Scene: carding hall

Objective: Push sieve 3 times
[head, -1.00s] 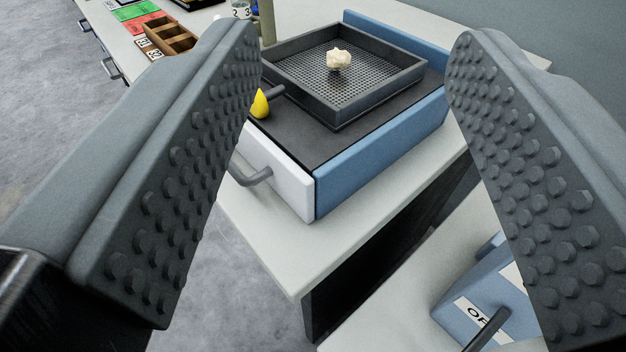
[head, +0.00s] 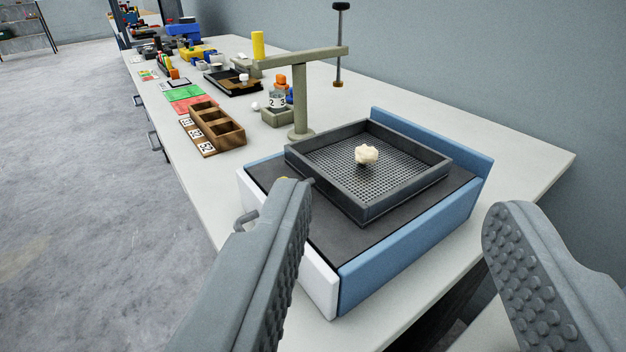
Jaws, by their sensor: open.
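The sieve (head: 372,203) is a dark grey square tray with a perforated floor. It rests on the black top of a blue box-like base (head: 420,238) with a white front panel. A cream-coloured lump (head: 366,154) lies on the sieve's mesh. My gripper (head: 395,215) is open and empty, its fingers wide apart in front of the base. The left finger covers part of the white panel and its grey handle (head: 246,220). I cannot tell the exact gap between fingers and sieve.
A grey-green stand (head: 303,95) with a crossbar and a hanging rod stands behind the sieve. A wooden compartment tray (head: 212,127), green and red mats (head: 187,97) and small items line the bench (head: 190,172) further back. Grey floor (head: 80,200) is open at left.

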